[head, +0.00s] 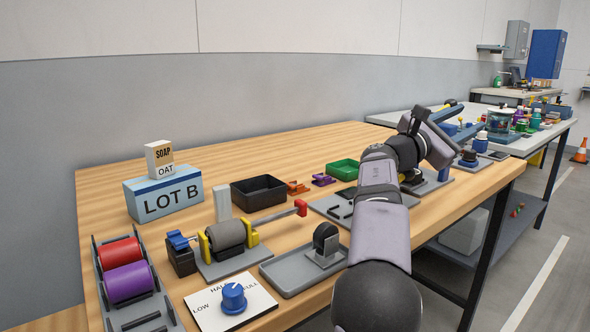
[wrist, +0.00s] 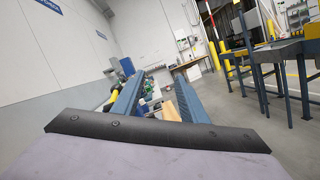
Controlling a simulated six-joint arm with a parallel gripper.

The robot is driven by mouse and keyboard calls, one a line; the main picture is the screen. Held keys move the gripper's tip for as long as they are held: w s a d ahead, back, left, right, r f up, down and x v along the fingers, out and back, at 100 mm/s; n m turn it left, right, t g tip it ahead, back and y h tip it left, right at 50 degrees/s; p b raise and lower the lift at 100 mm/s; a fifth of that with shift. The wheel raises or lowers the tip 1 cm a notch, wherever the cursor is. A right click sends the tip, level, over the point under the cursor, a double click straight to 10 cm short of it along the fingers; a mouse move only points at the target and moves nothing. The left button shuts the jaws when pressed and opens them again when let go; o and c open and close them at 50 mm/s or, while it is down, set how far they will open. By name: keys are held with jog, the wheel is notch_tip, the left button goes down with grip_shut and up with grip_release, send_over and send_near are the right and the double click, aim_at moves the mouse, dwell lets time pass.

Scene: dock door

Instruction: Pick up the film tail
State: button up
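I cannot make out a separate film tail in either view. A grey roll (head: 226,235) sits between yellow supports on a grey base, with a red-handled crank reaching to its right. A red roll (head: 119,252) and a purple roll (head: 128,281) lie in a grey rack at the table's left front. My gripper (head: 468,114) is raised over the right end of the table, far from these rolls, and points away to the back right. Its two blue fingers stand apart with nothing between them; they also show in the wrist view (wrist: 158,88).
The wooden table (head: 305,155) is bare along its back. Black (head: 258,193) and green (head: 343,172) trays, a grey tray (head: 285,277) and a blue dial (head: 233,297) stand around the roll stand. A cluttered bench lies beyond.

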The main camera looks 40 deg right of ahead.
jog(key=w+a+f+n+t+y+p, duration=0.2)
jog(key=w+a+f+p, duration=0.1)
jog(key=w+a+p, duration=0.8)
jog(key=w+a+f+n+t+y+p, duration=0.1)
jog(key=w+a+f+y+p, duration=0.1)
jog(key=w+a+p, duration=0.85)
jog(key=n+p, duration=0.5)
jog(key=p, duration=0.9)
send_over(229, 187)
jog(key=w, duration=0.1)
jog(key=shift+a+f+y, duration=0.15)
jog(key=shift+a+y, duration=0.05)
jog(key=shift+y, duration=0.2)
jog(key=shift+f+p, duration=0.65)
jog(key=shift+f, duration=1.75)
notch_tip(229, 187, down, 2)
jog(key=shift+f+p, duration=0.15)
jog(key=shift+p, duration=0.15)
jog(key=shift+d+f+p, duration=0.15)
jog(key=shift+d+p, duration=0.15)
jog(key=shift+d, duration=0.75)
jog(key=shift+d+f, duration=0.15)
jog(key=shift+d, duration=0.3)
jog(key=shift+c, duration=0.6)
grip_shut()
